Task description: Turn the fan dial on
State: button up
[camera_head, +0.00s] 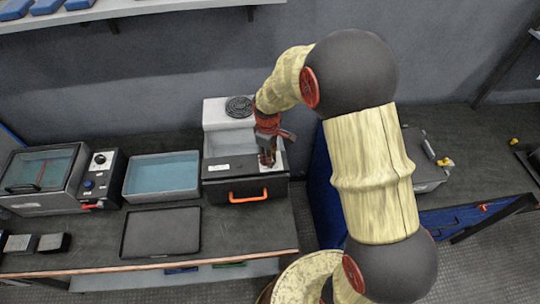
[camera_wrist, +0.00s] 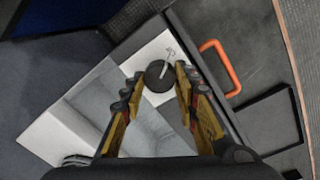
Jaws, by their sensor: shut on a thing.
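The fan dial (camera_wrist: 157,79) is a round black knob on a pale panel in the wrist view, with a thin light pointer mark beside it. My gripper (camera_wrist: 159,82) has its two yellow-and-black fingers closed around the knob, one on each side. In the head view, my gripper (camera_head: 267,160) reaches down onto the front right of the white-and-black unit (camera_head: 217,117). The dial itself is mostly hidden there by the fingers.
The unit has an orange handle (camera_head: 248,197) on its front and a round black grille (camera_head: 239,106) on top. To its left are a blue-lined tray (camera_head: 162,176), a dark flat tray (camera_head: 161,231) and a box with knobs (camera_head: 45,180). A shelf (camera_head: 130,10) hangs above.

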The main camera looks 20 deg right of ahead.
jog(key=c, duration=0.3)
jog(key=shift+m, duration=0.3)
jog(key=shift+c, duration=0.2)
jog(key=m+p, duration=0.1)
jog(key=m, duration=0.3)
jog(key=shift+m, duration=0.3)
jog(key=m+p, duration=0.1)
jog(key=m, duration=0.5)
jog(key=shift+w+m+g, duration=0.1)
jog(key=shift+m+g, duration=0.2)
jog(key=shift+g, duration=0.1)
jog(key=o, duration=1.2)
jog(key=shift+c, duration=0.2)
notch_tip(320, 180, up, 12)
jog(key=shift+a, duration=0.4)
